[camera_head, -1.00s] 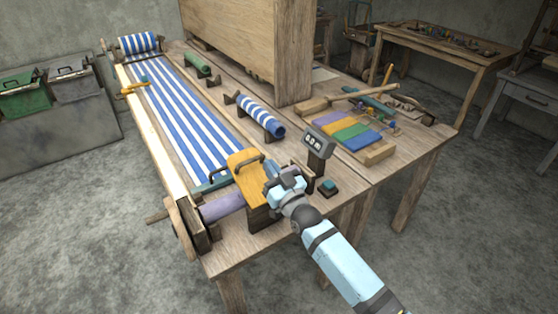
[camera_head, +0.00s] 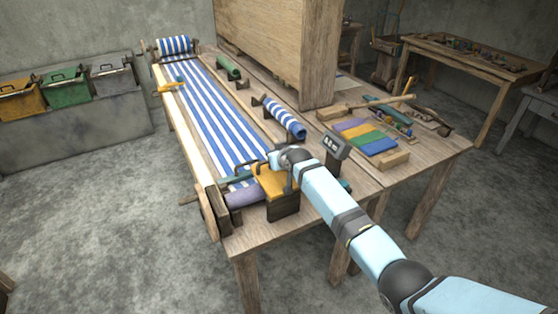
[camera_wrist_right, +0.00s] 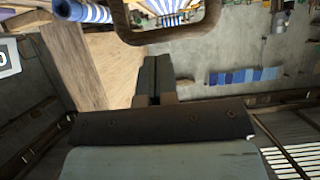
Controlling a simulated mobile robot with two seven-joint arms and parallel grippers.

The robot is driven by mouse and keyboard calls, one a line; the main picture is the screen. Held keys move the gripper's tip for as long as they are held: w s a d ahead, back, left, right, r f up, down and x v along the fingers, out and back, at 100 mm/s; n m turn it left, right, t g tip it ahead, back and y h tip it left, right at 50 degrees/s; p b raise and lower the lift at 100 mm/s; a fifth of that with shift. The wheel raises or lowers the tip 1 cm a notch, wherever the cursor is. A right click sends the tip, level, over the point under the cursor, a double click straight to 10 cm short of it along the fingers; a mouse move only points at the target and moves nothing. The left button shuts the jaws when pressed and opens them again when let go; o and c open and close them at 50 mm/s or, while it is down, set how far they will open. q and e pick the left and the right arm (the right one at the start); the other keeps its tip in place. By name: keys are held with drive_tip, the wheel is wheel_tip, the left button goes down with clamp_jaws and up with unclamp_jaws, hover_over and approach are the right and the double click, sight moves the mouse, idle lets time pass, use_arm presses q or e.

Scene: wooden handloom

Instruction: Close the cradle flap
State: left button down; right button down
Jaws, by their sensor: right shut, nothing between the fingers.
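The yellow flap (camera_head: 268,181) lies on a dark cradle block (camera_head: 284,207) at the near end of the loom, beside a purple roller (camera_head: 244,195). It looks slightly tilted; its exact angle is unclear. My right gripper (camera_head: 279,158) is just above and behind the flap's far edge, partly covering it; contact cannot be told. In the right wrist view its fingers (camera_wrist_right: 154,80) are together and empty, below a dark rounded loop (camera_wrist_right: 165,36) that looks like a handle. My left gripper is not in view.
A small display on a post (camera_head: 335,149) stands close to the right of my arm. A striped roll (camera_head: 284,118) and colored cloth swatches (camera_head: 365,136) lie farther back. A tall wooden panel (camera_head: 275,45) blocks the rear. Striped cloth (camera_head: 213,115) covers the left side.

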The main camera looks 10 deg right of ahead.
sight(275, 173)
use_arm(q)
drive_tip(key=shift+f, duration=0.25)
use_arm(e)
drive_tip(key=shift+w+a+f, duration=0.1)
drive_tip(key=shift+w+f, duration=0.2)
drive_tip(key=shift+f, duration=0.1)
